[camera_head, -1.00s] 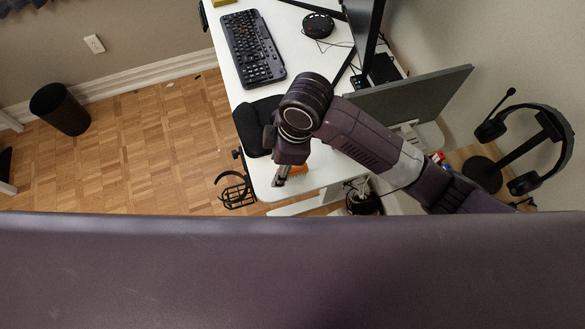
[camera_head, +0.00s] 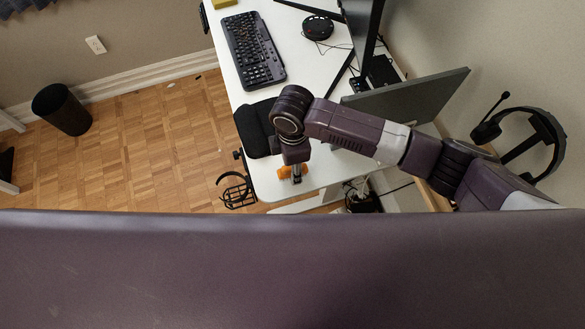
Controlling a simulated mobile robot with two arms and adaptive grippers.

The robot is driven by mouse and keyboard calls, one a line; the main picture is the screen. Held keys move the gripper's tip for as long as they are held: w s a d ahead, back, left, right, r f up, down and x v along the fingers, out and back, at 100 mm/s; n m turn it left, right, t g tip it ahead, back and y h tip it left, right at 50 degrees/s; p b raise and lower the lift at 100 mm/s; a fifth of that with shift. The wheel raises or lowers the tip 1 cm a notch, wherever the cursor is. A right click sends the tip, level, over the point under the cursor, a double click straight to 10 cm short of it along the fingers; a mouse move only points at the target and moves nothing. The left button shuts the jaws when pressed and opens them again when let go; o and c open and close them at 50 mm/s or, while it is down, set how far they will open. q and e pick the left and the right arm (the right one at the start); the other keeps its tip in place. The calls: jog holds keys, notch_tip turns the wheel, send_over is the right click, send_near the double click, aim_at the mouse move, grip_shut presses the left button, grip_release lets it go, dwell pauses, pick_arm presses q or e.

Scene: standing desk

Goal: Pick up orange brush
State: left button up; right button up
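The orange brush (camera_head: 286,172) lies at the near end of the white desk (camera_head: 324,172), partly hidden by my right gripper. My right gripper (camera_head: 297,178) points down right at the brush, and its fingers overlap it in this view. I cannot tell whether the fingers touch the brush or whether they are open or shut. My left gripper is not in view.
A black wrist rest (camera_head: 256,128) and keyboard (camera_head: 252,50) lie farther along the desk. A grey panel (camera_head: 410,97) and headset on a stand (camera_head: 540,135) are to the right. A black wire holder (camera_head: 236,190) hangs at the left edge.

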jog(key=shift+f, duration=0.2)
jog(key=c, duration=1.1)
jog(key=shift+r, duration=0.1)
jog(key=shift+c, duration=0.2)
notch_tip(320, 180, up, 20)
jog(key=b, duration=0.1)
jog(key=shift+b, duration=0.35)
